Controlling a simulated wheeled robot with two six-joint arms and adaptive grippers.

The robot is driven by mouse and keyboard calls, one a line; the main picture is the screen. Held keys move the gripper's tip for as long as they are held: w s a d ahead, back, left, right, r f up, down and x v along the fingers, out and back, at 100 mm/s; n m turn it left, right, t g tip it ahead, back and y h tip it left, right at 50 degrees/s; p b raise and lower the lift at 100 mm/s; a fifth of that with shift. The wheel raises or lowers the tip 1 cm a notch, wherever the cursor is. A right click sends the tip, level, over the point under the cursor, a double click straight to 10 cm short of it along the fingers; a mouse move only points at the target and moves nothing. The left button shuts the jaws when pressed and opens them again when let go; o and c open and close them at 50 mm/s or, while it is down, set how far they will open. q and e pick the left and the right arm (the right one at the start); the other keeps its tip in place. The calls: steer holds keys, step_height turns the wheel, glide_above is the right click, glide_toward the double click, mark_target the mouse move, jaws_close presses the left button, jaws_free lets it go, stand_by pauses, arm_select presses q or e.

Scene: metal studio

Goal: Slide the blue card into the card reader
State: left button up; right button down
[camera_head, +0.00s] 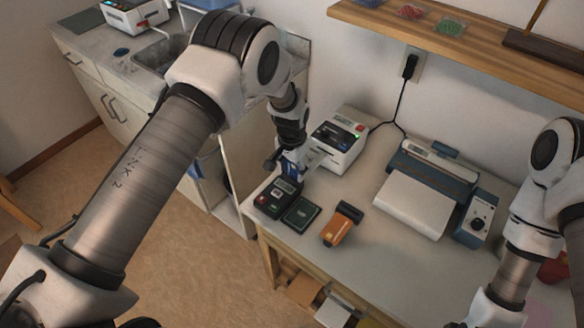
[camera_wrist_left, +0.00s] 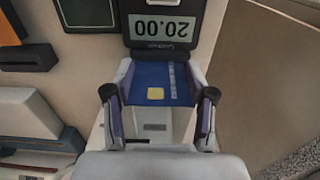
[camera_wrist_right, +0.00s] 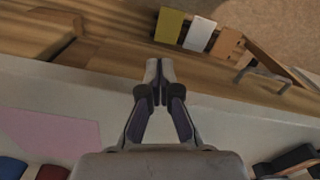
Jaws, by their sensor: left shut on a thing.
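The blue card (camera_wrist_left: 152,88) with a gold chip is held between the two fingers of my left gripper (camera_wrist_left: 158,98). The card reader (camera_wrist_left: 160,42) is dark, and its display shows 20.00, upside down in the left wrist view. The card's far edge meets the reader's near end there; I cannot tell whether it is inside the slot. In the head view, my left gripper (camera_head: 290,168) is at the back end of the reader (camera_head: 275,199), with a bit of blue showing. My right gripper (camera_wrist_right: 159,75) has its fingertips together and looks empty, over the table's front edge.
Beside the reader are a dark green pad (camera_head: 301,214) and an orange-and-black device (camera_head: 341,226). A white printer-like machine (camera_head: 339,140) stands close behind my left gripper. A blue-and-white machine (camera_head: 425,190) is farther right. The front middle of the table (camera_head: 370,280) is clear.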

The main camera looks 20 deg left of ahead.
arm_select(q)
steer(key=shift+f, duration=0.4)
stand_by(0.4)
steer(key=o, duration=0.8)
steer(key=shift+r, duration=0.1)
step_height(320, 180, up, 12)
